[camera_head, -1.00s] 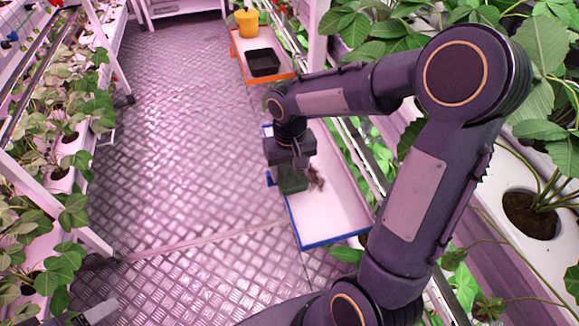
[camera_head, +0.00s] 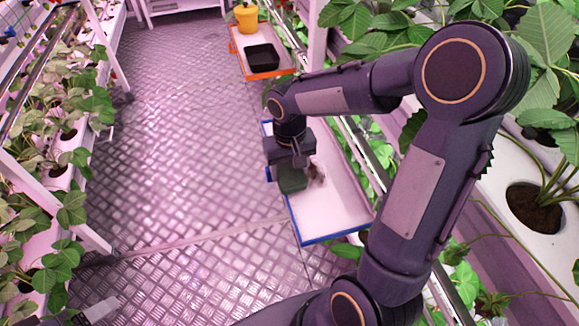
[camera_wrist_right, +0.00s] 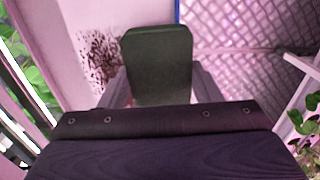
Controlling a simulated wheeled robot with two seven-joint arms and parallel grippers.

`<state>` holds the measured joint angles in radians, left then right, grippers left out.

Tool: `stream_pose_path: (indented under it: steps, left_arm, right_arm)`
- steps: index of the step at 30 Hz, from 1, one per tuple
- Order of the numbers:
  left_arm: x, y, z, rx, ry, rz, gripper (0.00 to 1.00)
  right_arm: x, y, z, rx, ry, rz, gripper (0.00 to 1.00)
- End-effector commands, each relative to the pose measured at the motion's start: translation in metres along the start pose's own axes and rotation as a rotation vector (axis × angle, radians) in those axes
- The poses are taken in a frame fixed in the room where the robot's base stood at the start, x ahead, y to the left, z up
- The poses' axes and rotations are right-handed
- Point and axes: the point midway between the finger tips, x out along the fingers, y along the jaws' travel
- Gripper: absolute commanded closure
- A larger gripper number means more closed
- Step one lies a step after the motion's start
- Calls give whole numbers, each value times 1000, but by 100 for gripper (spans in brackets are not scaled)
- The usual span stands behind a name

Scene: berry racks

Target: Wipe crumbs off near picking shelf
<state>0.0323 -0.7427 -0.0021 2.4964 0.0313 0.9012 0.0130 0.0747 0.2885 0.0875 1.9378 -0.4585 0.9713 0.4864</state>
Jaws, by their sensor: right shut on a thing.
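My right gripper (camera_head: 292,163) is shut on a dark green sponge (camera_head: 292,180), over the left edge area of the near shelf (camera_head: 330,215), which is white with a blue rim. Dark brown crumbs (camera_head: 316,172) lie just right of the sponge. In the right wrist view the sponge (camera_wrist_right: 158,62) stands between the fingers, with the scattered crumbs (camera_wrist_right: 100,58) to its left on the white surface. I cannot tell whether the sponge touches the shelf. A grey part at the lower left looks like my left gripper (camera_head: 98,309); its jaws are not clear.
Plant racks line both sides. A white upright post (camera_head: 316,38) stands behind my right arm. The metal floor (camera_head: 180,130) between the racks is clear.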

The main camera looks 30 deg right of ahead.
Motion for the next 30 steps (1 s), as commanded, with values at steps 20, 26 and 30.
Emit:
stream_pose_path:
  steps: [20, 26, 30]
  left_arm:
    - [0, 0, 0, 0, 0, 0, 17]
    - [-1, 1, -1, 0, 0, 0, 17]
    - [-1, 1, -1, 0, 0, 0, 17]
  right_arm:
    - [4, 21, 1, 3, -1, 1, 61]
    - [4, 34, 1, 2, 0, 1, 61]
    - [5, 37, 1, 0, 0, 0, 61]
